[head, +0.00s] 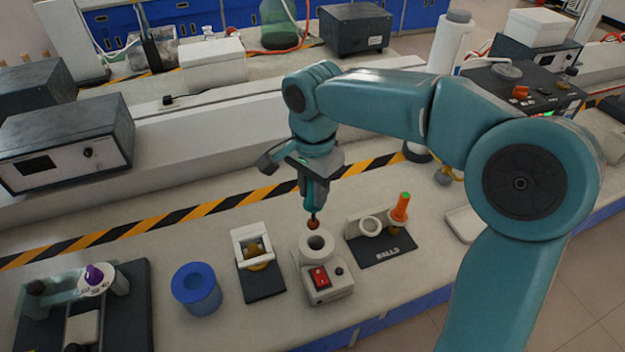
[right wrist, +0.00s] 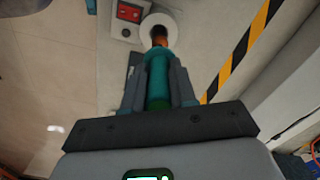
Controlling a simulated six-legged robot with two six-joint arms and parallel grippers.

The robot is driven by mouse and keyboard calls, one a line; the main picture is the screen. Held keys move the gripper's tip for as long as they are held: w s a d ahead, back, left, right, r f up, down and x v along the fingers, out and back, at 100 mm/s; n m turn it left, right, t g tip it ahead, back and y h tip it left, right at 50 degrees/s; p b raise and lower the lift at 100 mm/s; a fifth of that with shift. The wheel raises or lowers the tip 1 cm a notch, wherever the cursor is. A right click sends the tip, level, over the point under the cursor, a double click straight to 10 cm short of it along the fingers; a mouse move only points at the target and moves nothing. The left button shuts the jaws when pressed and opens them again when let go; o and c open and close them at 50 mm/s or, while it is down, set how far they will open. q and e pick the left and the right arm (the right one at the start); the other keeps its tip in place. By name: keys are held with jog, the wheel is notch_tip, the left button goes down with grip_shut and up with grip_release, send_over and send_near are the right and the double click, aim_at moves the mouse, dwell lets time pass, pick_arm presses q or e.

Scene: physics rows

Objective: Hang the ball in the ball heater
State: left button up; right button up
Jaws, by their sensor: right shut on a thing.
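The ball (head: 313,225) is small and copper-coloured, and hangs below my right gripper (head: 314,203) on a short dark stem. The ball heater (head: 322,288) is a white box with a red switch and a round open ring on top. In the head view the ball appears just above the ring's back edge. In the right wrist view the ball (right wrist: 159,36) overlaps the heater's ring (right wrist: 147,20); the exact gap cannot be told. My left gripper is not in view.
Right of the heater is a black "BALLS" stand (head: 381,251) with a ring and an orange-green piece. To the left are a small white-framed stand (head: 262,286) and a blue round container (head: 196,290). A grey instrument (head: 65,140) stands at far left. Striped tape crosses behind.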

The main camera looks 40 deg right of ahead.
aim_at(313, 223)
jog(key=shift+f, duration=0.2)
jog(key=shift+s+d+f+b, duration=0.1)
jog(key=shift+d+f+b, duration=0.35)
jog(key=shift+f, duration=0.15)
notch_tip(313, 223, down, 2)
jog(key=shift+a+f+b, duration=0.15)
jog(key=shift+f+b, duration=0.1)
jog(key=shift+b, duration=0.9)
jog(key=shift+d+f+b, duration=0.2)
jog(key=shift+f+b, duration=0.15)
jog(key=shift+f, duration=0.1)
jog(key=shift+r, duration=0.1)
jog(key=shift+a, duration=0.1)
